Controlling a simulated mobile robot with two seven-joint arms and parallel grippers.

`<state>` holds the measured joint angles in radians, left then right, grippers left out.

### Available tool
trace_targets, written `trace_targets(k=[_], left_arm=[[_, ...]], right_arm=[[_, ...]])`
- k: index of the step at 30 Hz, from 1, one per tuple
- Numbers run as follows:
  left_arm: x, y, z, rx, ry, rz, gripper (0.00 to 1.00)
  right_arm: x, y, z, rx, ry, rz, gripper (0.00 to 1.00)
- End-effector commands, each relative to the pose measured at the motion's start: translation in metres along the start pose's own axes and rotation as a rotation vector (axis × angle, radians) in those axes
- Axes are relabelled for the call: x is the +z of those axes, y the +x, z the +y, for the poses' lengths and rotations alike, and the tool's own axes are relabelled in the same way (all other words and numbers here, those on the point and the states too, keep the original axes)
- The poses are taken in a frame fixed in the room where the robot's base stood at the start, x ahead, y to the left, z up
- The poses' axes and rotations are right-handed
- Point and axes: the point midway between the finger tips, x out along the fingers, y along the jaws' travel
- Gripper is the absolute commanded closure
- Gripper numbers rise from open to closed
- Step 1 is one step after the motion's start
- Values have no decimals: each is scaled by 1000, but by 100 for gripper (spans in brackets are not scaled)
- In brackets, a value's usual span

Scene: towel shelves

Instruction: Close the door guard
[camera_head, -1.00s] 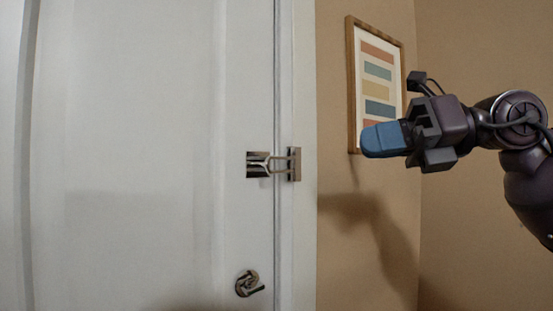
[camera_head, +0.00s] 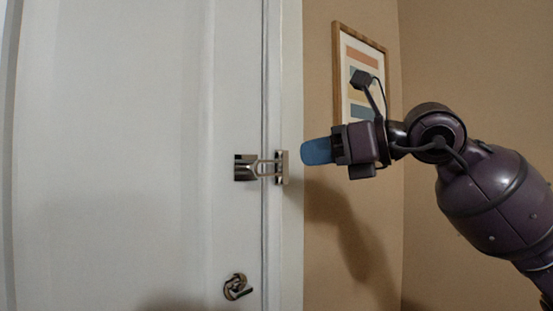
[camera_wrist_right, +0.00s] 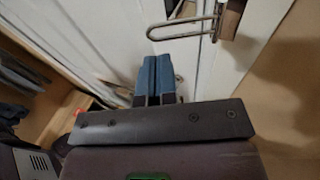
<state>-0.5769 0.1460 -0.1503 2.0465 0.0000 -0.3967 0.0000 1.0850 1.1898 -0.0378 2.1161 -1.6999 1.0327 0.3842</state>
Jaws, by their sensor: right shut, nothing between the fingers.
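The door guard has a metal plate (camera_head: 245,168) on the white door (camera_head: 130,150) and a U-shaped bar (camera_head: 268,168) hinged at a mount (camera_head: 281,167) on the frame. In the right wrist view the bar (camera_wrist_right: 180,29) sticks out above the fingertips. My right gripper (camera_head: 316,151) is shut and empty, just right of the mount, apparently apart from it. Its blue fingers (camera_wrist_right: 153,75) lie together in the wrist view. My left gripper is not in view.
A door handle (camera_head: 237,287) sits below the guard. A framed striped picture (camera_head: 357,85) hangs on the tan wall (camera_head: 315,60) behind my right arm. In the right wrist view, a wooden shelf (camera_wrist_right: 50,125) with dark folded cloths stands at left.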

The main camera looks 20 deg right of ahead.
Motion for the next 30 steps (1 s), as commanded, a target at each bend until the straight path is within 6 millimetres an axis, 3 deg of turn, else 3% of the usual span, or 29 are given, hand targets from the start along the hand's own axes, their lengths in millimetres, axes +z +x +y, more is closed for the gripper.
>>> trace_targets(k=[6, 12, 30], left_arm=[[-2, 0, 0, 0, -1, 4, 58], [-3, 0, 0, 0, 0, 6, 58], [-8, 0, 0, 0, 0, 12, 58]], right_arm=[[1, 37, 1, 3, 1, -1, 100], [0, 60, 0, 2, 1, 0, 100], [1, 71, 1, 1, 0, 0, 100]])
